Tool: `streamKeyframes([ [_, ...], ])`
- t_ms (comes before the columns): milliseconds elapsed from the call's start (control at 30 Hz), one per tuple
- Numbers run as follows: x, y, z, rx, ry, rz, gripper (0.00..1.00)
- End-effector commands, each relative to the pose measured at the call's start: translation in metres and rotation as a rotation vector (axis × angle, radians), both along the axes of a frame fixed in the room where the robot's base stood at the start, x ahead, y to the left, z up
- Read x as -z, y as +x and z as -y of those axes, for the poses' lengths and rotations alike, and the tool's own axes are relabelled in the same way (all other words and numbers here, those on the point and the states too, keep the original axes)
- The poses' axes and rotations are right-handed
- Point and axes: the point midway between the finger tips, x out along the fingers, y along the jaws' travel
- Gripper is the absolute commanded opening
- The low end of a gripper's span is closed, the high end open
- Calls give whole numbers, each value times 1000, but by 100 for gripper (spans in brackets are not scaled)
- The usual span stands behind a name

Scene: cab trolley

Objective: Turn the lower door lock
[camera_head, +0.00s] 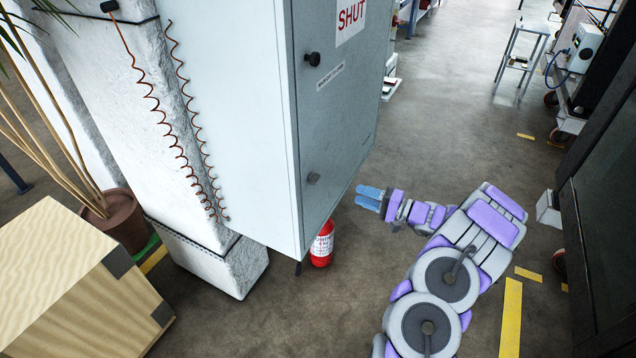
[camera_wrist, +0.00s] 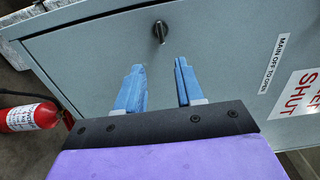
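The lower door lock (camera_head: 313,178) is a small dark knob near the bottom of the grey cabinet door (camera_head: 345,120). In the wrist view the lock (camera_wrist: 160,32) shows as a narrow dark metal tab, roughly upright in the picture. My gripper (camera_head: 362,196) is to the right of the lock in the head view, pointing at the door. In the wrist view my gripper (camera_wrist: 159,66) has its two blue fingers apart, with nothing between them. The lock lies beyond the fingertips, about in line with the gap, and is not touched.
An upper lock knob (camera_head: 313,59) sits higher on the door, beside a label (camera_head: 330,75) and a SHUT sign (camera_head: 350,17). A red fire extinguisher (camera_head: 322,246) stands below the cabinet. A wooden crate (camera_head: 75,280) is at left. A dark machine (camera_head: 605,190) bounds the right.

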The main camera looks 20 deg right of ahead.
Motion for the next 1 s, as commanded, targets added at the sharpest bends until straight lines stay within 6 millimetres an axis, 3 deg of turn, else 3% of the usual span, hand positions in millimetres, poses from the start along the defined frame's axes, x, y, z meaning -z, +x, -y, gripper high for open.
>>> streamKeyframes([
  [600, 2, 94, -75, -6, 1, -2, 37],
  [800, 1, 112, -88, -4, 1, -1, 37],
  [1000, 0, 117, -92, -2, 2, 0, 37],
])
